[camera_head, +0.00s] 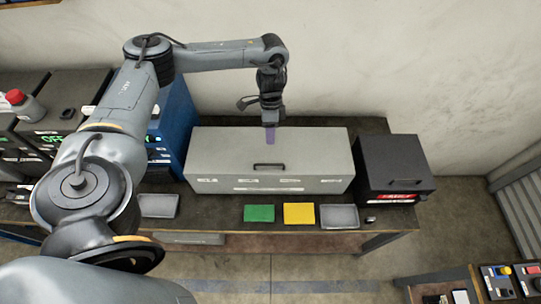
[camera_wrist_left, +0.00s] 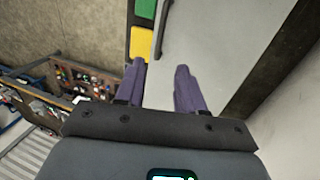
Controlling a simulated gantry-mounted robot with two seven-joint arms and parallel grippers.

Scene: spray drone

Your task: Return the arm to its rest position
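My left arm comes in from the left in the head view and reaches over the workbench. My left gripper (camera_head: 270,133) points down above the top of a long grey box (camera_head: 226,155). In the left wrist view its two purple fingers (camera_wrist_left: 160,88) stand apart with nothing between them, so it is open and empty. The grey box lid (camera_wrist_left: 215,45) lies beyond the fingers there. My right gripper shows in neither view.
A black box (camera_head: 393,165) stands at the bench's right end. A green pad (camera_head: 259,213), a yellow pad (camera_head: 299,213) and grey trays (camera_head: 339,217) lie along the front edge. A blue cabinet (camera_head: 176,125) stands left of the grey box. The wall is close behind.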

